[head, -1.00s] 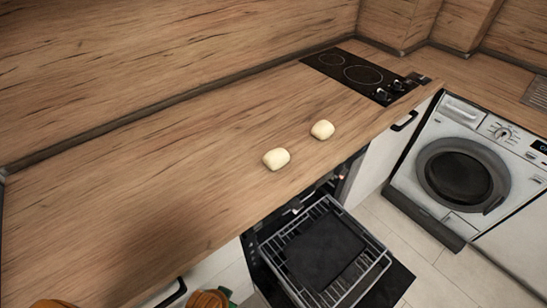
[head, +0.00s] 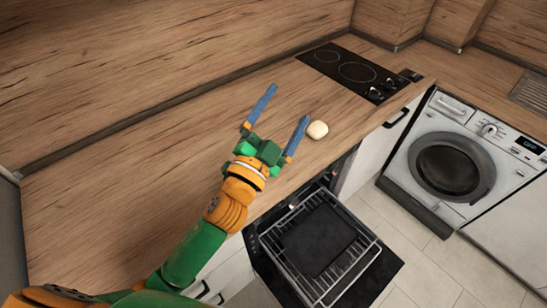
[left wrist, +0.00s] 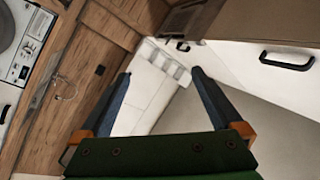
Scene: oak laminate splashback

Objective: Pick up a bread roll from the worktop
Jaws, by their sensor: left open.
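One pale bread roll (head: 317,130) lies on the wooden worktop (head: 130,190), near its front edge and left of the hob. A second roll seen earlier is not visible now; my left gripper covers the area where it lay. My left gripper (head: 288,104) is over the worktop with its two blue fingers wide apart and nothing seen between them. Its right finger is just left of the visible roll in the picture; I cannot tell the height gap. The left wrist view shows the open fingers (left wrist: 160,72) and no roll. My right gripper is not in view.
A black hob (head: 356,70) is set into the worktop at the back right. An open oven with a pulled-out rack (head: 318,245) stands below the front edge. A washing machine (head: 450,165) is at the right. The worktop's left part is clear.

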